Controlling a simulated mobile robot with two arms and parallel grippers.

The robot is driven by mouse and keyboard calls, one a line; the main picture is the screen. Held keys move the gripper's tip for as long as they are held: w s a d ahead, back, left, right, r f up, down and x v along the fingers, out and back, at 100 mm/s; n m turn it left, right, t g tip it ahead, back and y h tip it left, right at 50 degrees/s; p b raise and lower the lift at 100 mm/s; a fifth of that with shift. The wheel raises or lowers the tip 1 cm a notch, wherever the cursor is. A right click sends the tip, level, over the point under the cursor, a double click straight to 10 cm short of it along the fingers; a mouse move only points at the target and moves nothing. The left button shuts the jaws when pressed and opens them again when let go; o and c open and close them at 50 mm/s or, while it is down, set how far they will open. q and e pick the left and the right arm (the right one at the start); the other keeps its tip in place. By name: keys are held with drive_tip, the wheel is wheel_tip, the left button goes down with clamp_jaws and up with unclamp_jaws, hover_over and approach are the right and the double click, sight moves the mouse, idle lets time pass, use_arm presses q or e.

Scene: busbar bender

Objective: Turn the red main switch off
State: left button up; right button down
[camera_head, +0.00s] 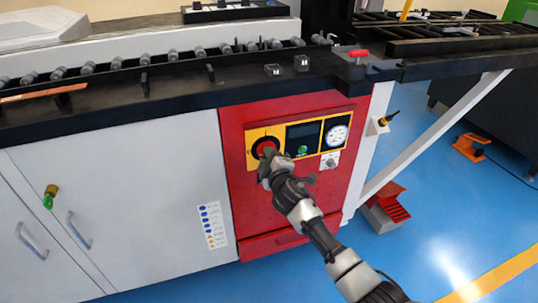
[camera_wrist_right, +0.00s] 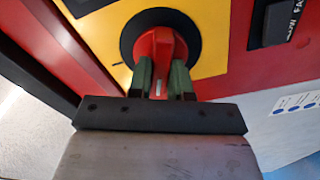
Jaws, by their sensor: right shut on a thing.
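The red main switch (camera_head: 266,147) is a rotary knob on a black round plate with a yellow surround, at the left of the control strip on the red panel. In the right wrist view the red knob (camera_wrist_right: 160,45) stands out from its black disc. My right gripper (camera_head: 267,158) is at the switch and covers part of it in the head view. In the right wrist view its two greenish fingers (camera_wrist_right: 162,80) are closed on the knob's sides, one on each side. My left gripper is not in view.
Right of the switch are a dark display (camera_head: 303,137), a green button (camera_head: 302,150) and a white gauge (camera_head: 336,135). The black bench top (camera_head: 205,95) overhangs the panel. A white diagonal brace (camera_head: 430,135) and a red pedal (camera_head: 392,205) stand to the right.

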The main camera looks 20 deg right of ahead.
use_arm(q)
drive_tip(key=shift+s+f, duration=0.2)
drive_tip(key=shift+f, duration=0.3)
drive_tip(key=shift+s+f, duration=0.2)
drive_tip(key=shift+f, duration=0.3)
use_arm(e)
drive_tip(key=shift+a+f+n, duration=0.1)
drive_tip(key=shift+f+n, duration=0.1)
drive_tip(key=shift+n, duration=2.3)
drive_tip(key=c, duration=1)
unclamp_jaws()
drive_tip(key=shift+c, duration=0.2)
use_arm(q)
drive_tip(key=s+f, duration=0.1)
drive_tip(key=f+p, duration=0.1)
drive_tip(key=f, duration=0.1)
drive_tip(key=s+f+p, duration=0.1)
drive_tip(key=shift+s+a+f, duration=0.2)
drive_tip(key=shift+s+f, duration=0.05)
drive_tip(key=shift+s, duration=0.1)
use_arm(e)
drive_tip(key=s, duration=1)
drive_tip(key=shift+s+d, duration=0.2)
drive_tip(key=shift+s, duration=0.2)
